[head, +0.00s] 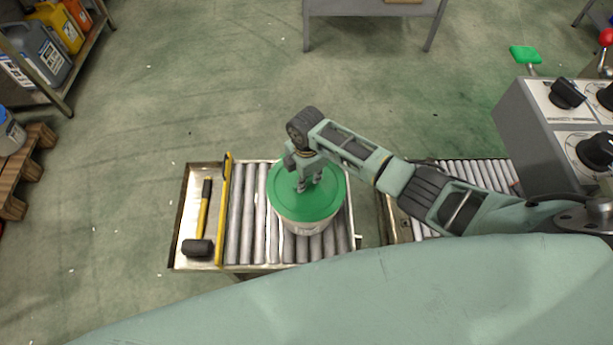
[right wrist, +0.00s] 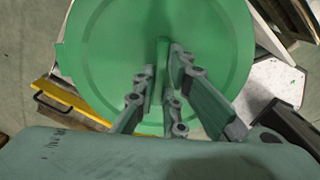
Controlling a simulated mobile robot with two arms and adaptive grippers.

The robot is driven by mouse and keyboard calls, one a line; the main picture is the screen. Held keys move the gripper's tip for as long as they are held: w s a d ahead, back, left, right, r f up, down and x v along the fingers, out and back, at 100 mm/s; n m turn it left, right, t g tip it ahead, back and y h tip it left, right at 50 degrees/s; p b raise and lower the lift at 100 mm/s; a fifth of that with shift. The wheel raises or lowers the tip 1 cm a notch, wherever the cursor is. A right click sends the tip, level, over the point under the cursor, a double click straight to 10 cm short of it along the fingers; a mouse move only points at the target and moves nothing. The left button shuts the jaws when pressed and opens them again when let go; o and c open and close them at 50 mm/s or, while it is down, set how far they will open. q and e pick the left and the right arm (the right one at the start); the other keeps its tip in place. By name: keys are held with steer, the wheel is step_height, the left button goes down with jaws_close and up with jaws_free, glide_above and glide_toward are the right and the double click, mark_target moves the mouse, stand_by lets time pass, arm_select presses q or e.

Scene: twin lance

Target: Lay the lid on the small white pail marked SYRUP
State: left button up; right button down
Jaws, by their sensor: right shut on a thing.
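The green round lid (head: 320,206) covers the top of a small white pail (head: 306,228) that stands on the roller conveyor. Only a strip of the pail's near wall shows, and no marking can be read. My right gripper (head: 307,185) reaches down to the lid's middle and is shut on its raised grip. In the right wrist view the lid (right wrist: 105,65) fills the upper part, with the fingers (right wrist: 163,75) on its grip. I cannot tell whether the lid's rim touches the pail. My left gripper is not in view.
The rollers (head: 247,215) are bare left of the pail. A yellow bar (head: 223,208) divides them from a tray (head: 183,230) holding a mallet (head: 202,225). A grey control box (head: 555,125) stands at right, and a shelf with jugs (head: 38,50) at far left.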

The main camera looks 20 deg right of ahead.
steer(key=shift+f, duration=0.3)
stand_by(0.6)
steer(key=c, duration=1.7)
jaws_free()
steer(key=shift+c, duration=0.2)
steer(key=o, duration=0.5)
steer(key=shift+r, duration=0.1)
steer(key=shift+r+p, duration=3.45)
steer(key=shift+p, duration=0.15)
